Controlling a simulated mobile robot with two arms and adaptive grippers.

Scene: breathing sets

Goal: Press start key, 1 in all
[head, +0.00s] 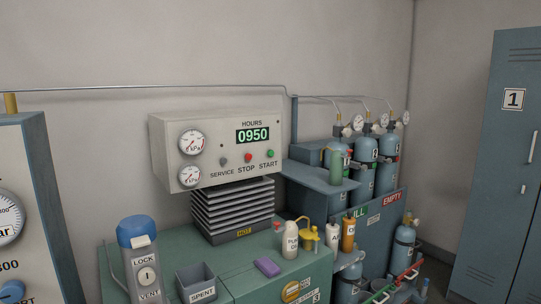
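The start key (270,154) is a small green button on the right of a cream control panel (219,123), above the label START. A red stop key (248,157) sits left of it, and a dark grey service key (223,161) further left. The panel's green display (252,135) reads 0950 under the word HOURS. Nothing covers the keys. Neither of my grippers shows in the head view.
Below the panel are dark fins (232,208) marked HOT. The green cabinet (240,276) bears a white bottle (291,242), a purple block (267,267), a yellow can (309,240) and a SPENT bin (196,280). Blue gas cylinders (364,175) stand right; a locker (505,160) stands far right.

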